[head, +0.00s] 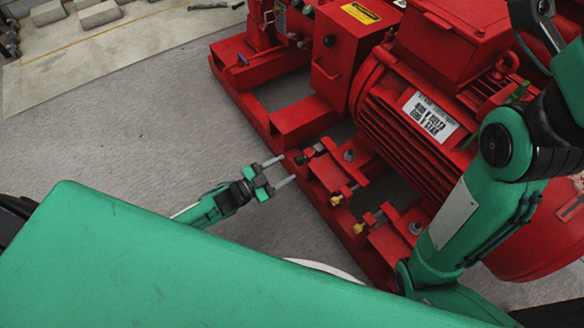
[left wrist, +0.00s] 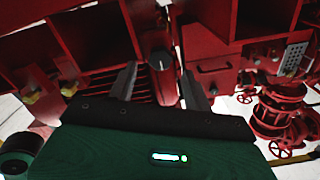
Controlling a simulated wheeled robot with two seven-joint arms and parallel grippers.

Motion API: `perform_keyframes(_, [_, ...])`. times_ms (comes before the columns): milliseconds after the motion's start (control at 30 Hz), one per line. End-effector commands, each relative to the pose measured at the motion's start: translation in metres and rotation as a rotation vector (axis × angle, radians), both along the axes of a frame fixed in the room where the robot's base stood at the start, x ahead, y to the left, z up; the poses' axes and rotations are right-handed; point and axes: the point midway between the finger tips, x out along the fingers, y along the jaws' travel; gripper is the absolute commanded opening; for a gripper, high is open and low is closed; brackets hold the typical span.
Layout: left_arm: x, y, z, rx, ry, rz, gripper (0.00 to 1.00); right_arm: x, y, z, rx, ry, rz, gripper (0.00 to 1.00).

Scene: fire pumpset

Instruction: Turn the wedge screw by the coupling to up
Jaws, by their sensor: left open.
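The red pumpset base frame (head: 258,122) runs diagonally through the head view. Small screws stick out along its near edge, by the motor foot. One screw with a dark head (head: 302,158) sits nearest my left gripper (head: 287,169), and I take it as the wedge screw by the coupling. My left gripper is open and points at it, the fingers just short of the frame. In the left wrist view a round dark screw head (left wrist: 160,60) shows between the two open fingers. Its angle is hard to read. I see no contact. My right gripper is out of view.
Brass-headed screws (head: 336,200) stick out further along the frame. The red finned motor (head: 410,125) with a white label stands behind. My right arm hangs at the right. Grey floor left of the frame is free. Pale blocks (head: 98,14) lie at the upper left.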

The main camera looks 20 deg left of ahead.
Motion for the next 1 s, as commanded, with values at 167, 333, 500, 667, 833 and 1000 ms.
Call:
perform_keyframes(167, [0.021, -0.017, -0.002, -0.002, -0.002, -0.001, 0.51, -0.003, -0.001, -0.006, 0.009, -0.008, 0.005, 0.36])
perform_keyframes(333, [0.030, -0.023, 0.000, -0.001, -0.001, 0.001, 0.51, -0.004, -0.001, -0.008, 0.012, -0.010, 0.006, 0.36])
perform_keyframes(500, [0.031, -0.024, 0.001, 0.000, 0.000, 0.000, 0.51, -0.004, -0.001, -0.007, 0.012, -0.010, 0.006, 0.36])
perform_keyframes(667, [0.031, -0.024, 0.000, -0.001, 0.000, 0.001, 0.43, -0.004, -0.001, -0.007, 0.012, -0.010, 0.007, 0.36])
perform_keyframes(833, [0.031, -0.024, 0.000, -0.001, 0.000, 0.001, 0.09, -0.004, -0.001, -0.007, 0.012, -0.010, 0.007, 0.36])
perform_keyframes(1000, [0.030, -0.024, 0.000, 0.001, -0.002, 0.001, 0.06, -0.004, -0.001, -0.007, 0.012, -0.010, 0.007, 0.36])
